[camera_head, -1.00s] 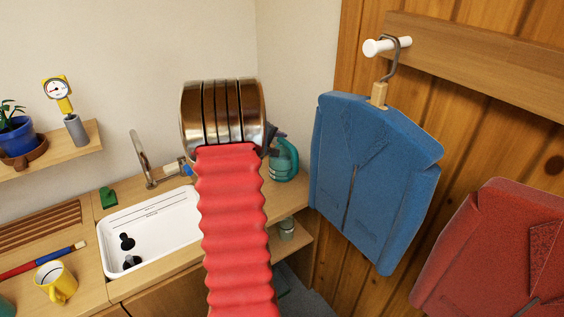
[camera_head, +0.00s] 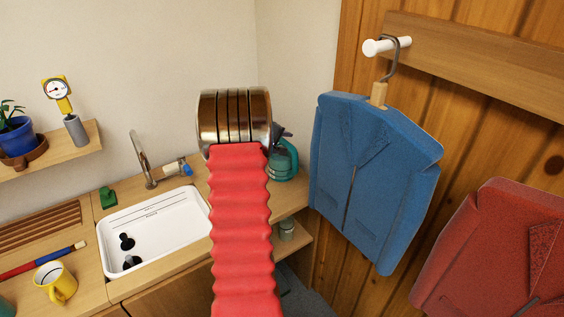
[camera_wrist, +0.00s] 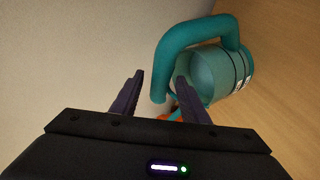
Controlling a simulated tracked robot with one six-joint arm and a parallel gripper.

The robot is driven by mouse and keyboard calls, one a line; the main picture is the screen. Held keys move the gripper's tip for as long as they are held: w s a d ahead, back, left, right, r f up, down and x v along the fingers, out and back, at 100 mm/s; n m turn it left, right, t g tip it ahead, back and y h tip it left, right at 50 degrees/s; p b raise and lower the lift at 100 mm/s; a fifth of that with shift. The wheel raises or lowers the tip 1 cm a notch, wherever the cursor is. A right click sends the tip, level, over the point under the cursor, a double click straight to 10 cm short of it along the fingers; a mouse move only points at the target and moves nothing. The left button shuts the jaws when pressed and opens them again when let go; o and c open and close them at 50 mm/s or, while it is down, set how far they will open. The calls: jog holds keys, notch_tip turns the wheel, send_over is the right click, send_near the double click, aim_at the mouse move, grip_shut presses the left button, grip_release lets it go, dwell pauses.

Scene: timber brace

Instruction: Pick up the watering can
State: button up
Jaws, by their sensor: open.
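The teal watering can (camera_head: 284,162) stands on the wooden counter near the wall corner, partly hidden behind my arm in the head view. In the wrist view the can (camera_wrist: 228,72) shows its thick curved handle arching over its body. My gripper (camera_wrist: 159,82) is open, with its two dark fingers apart and nothing held between them. The handle's lower end lies between the fingers in the picture; I cannot tell if either finger touches it. A small orange part shows low near the right finger. In the head view my arm hides most of the gripper.
A white sink (camera_head: 150,232) with a tap (camera_head: 143,158) lies left of my arm. A blue jacket (camera_head: 372,180) hangs to the right of the can, with a red jacket (camera_head: 490,255) further right. A yellow mug (camera_head: 57,284) stands on the left counter. A jar (camera_head: 287,229) sits on the lower shelf.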

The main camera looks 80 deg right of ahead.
jog(key=shift+c, duration=0.6)
grip_shut()
dwell(0.8)
